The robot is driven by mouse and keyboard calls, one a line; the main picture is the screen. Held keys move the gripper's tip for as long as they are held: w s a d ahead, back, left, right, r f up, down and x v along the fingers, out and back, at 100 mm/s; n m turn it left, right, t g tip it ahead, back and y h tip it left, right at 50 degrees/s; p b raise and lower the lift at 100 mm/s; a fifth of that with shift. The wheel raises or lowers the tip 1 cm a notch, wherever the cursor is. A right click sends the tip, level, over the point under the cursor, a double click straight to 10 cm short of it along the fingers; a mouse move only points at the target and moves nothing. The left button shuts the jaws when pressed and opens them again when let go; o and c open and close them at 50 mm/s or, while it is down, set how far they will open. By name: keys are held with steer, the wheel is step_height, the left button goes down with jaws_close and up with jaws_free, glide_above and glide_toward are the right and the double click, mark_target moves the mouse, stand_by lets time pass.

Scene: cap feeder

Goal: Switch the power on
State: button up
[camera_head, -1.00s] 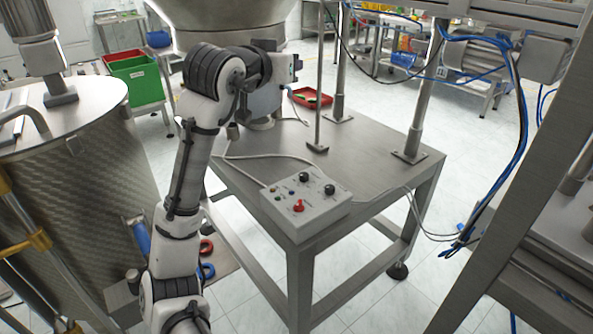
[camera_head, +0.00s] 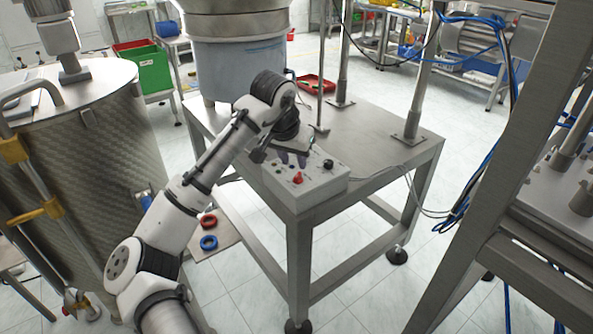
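The control box (camera_head: 312,189) is a light grey panel on the near corner of the metal table. A red knob (camera_head: 297,178) sits on its front part, and a black knob (camera_head: 328,164) sits at its right. Small buttons show at its left. My gripper (camera_head: 292,163) points down over the back part of the box, close to its top face. Its dark fingers are small here, and I cannot tell whether they are open or touching anything. The gripper hides part of the panel, where another black knob showed earlier.
The metal table (camera_head: 390,150) has bare room to the right and behind the box. A vertical rod (camera_head: 322,80) and posts stand on it. A red tray (camera_head: 316,84) lies beyond. A large steel drum (camera_head: 85,170) stands left of my arm. A metal frame stands at right.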

mark_target(298, 174)
steer(key=x, duration=0.5)
steer(key=shift+w+f, duration=0.1)
steer(key=shift+f, duration=0.25)
jaws_close()
